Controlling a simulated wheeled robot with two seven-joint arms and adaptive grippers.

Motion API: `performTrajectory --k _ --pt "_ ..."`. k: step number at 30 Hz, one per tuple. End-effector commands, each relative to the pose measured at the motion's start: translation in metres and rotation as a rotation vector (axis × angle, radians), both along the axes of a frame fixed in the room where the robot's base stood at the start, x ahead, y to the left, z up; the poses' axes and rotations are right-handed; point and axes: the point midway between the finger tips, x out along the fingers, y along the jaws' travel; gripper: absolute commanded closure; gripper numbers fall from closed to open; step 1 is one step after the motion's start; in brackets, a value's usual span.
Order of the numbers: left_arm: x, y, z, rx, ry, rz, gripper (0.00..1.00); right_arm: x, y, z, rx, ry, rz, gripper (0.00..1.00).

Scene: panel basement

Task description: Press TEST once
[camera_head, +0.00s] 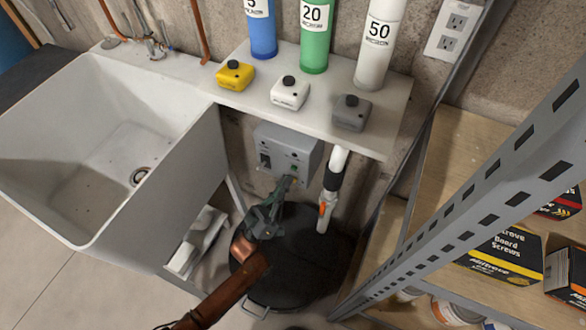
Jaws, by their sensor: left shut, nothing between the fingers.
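A grey control box (288,150) is mounted on the wall below the shelf. Its front has a dark switch-like part on the left and small round parts and a small green spot on the right. Its lettering is too small to read, so I cannot tell which part is TEST. My left gripper (285,183) is shut and empty, its fingertips at the lower right edge of the box front in the picture. I cannot tell whether they touch it. The gripper may hide part of the lower front. My right gripper is not in view.
A white shelf (386,123) above the box holds filter cylinders and yellow, white and grey small units. A white sink (60,190) stands left. A black round lid (310,250) lies below. A white pipe (326,215) and metal rack (470,205) stand right.

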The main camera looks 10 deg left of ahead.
Motion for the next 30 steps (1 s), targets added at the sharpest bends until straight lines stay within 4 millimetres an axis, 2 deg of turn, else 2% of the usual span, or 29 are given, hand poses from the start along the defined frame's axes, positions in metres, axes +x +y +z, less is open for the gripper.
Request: performTrajectory --k 3,12,30 --pt "-0.012 0.003 0.004 0.0 -0.002 0.0 1.0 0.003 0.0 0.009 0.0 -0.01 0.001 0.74" --pt "-0.036 0.007 0.002 0.0 -0.001 -0.001 1.0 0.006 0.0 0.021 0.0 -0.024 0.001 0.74" --pt "-0.039 0.007 0.001 0.0 0.0 0.0 1.0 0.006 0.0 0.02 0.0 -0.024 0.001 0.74"
